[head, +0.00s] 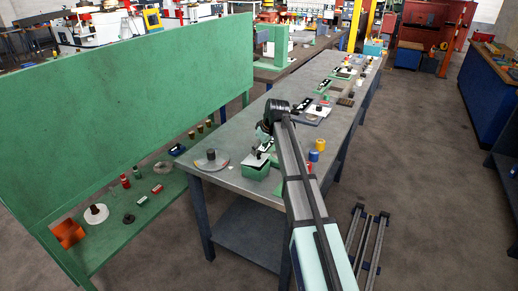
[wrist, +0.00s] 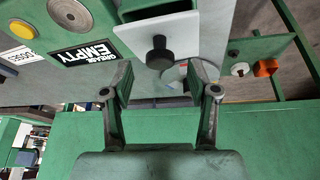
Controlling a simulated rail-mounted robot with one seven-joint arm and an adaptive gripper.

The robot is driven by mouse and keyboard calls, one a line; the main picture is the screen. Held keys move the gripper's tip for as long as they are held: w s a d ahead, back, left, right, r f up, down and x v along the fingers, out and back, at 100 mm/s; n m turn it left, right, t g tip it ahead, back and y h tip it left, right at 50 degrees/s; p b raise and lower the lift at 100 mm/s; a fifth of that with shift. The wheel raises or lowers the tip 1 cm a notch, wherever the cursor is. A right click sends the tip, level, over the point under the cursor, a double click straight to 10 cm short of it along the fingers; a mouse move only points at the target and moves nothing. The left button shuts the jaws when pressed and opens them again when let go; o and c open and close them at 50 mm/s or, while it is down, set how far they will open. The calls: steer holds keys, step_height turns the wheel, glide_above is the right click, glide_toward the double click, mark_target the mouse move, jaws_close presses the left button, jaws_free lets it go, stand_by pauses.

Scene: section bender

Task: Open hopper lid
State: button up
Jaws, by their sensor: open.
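The hopper looks like a small green box (head: 256,171) at the near end of the long grey workbench. In the wrist view a pale plate with a black knob (wrist: 159,53), apparently its lid, lies beside a green edge (wrist: 155,9). I cannot tell whether it sits flat or tilted. My gripper (wrist: 162,78) is open and empty, its two fingers spread to either side below the knob in the picture. The fingers look apart from the knob. In the head view my arm covers part of the bench, and the fingertips are hard to make out.
A black "GREASE EMPTY" label (wrist: 86,48) and a yellow button (wrist: 22,29) are left of the plate. A round disc (head: 211,160) lies near the bench corner. Blue (head: 313,156) and yellow (head: 320,144) cylinders stand right of my arm. A green panel (head: 130,95) rises at left.

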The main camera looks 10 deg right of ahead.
steer(key=shift+x, duration=0.95)
jaws_close()
